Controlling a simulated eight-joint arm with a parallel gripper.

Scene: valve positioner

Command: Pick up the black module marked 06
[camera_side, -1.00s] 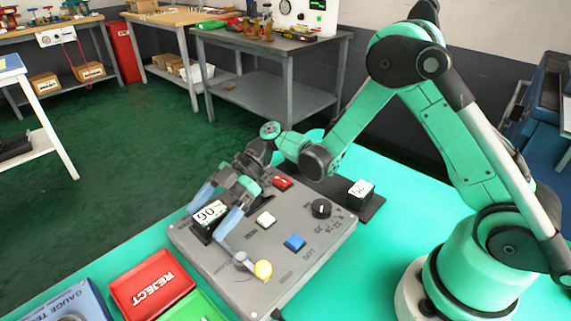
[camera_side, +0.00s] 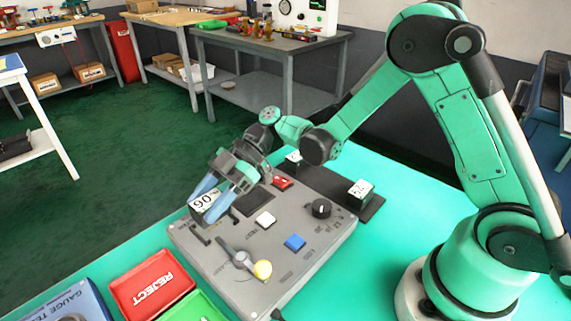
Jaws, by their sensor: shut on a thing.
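The black module marked 06 (camera_side: 205,203) has a white label on its top. My gripper (camera_side: 212,198) is shut on it, with a blue finger on either side. The module is held up and tilted, over the left rear part of the grey control panel (camera_side: 215,262). A dark empty recess shows in the panel below and beside it. The module's lower part is partly hidden by the fingers.
The panel carries a red switch (camera_side: 282,183), a white button (camera_side: 265,220), a blue button (camera_side: 294,242), a black knob (camera_side: 320,208) and a yellow-tipped lever (camera_side: 262,269). Another labelled module (camera_side: 361,190) stands on a black strip at right. A red REJECT tray (camera_side: 152,284) lies front left.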

